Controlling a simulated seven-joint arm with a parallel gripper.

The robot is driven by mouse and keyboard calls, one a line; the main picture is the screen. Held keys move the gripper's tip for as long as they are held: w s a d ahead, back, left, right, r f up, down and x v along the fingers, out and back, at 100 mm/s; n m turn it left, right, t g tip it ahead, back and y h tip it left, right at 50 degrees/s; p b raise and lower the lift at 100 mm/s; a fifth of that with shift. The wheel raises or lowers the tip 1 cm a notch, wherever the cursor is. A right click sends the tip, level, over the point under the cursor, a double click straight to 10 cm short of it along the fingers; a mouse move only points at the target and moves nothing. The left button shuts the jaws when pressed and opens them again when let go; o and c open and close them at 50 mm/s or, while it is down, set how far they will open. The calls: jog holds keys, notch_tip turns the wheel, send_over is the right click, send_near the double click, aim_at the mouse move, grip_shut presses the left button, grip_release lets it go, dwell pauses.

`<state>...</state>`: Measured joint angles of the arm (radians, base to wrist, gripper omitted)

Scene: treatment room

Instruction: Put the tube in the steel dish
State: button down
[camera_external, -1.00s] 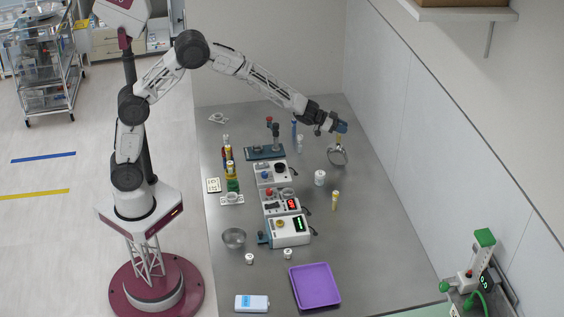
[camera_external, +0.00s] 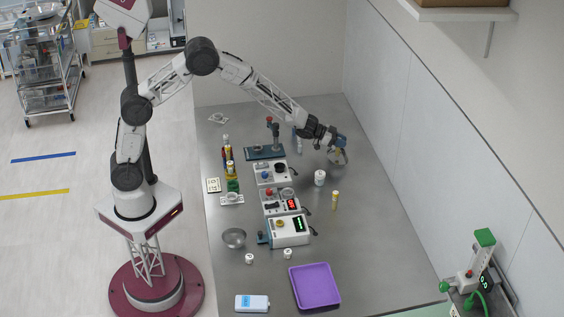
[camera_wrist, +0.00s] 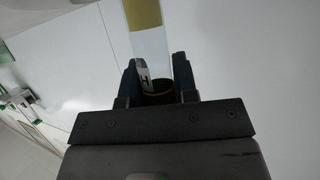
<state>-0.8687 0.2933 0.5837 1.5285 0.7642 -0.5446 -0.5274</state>
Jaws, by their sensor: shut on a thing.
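My gripper (camera_external: 338,150) is at the far right of the bench, low near its surface. In the wrist view my gripper (camera_wrist: 157,78) has its two dark fingers closed around a clear tube (camera_wrist: 150,43) with a yellow band. The tube runs up out of the picture, and a dark ring shows at its lower end between the fingers. In the external view the gripper mostly hides the tube. The steel dish (camera_external: 234,238), a small round grey bowl, stands at the left front of the bench, well away from the gripper.
A row of devices (camera_external: 288,231) stands between gripper and dish. A white jar (camera_external: 320,177) and a yellow-topped vial (camera_external: 335,201) stand in front of the gripper. A purple tray (camera_external: 315,286) lies at the front. Bare bench lies right of the vial.

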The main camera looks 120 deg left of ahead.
jog(key=shift+f, duration=0.35)
jog(key=c, duration=0.8)
grip_release()
notch_tip(320, 180, up, 7)
dwell(0.5)
dwell(0.6)
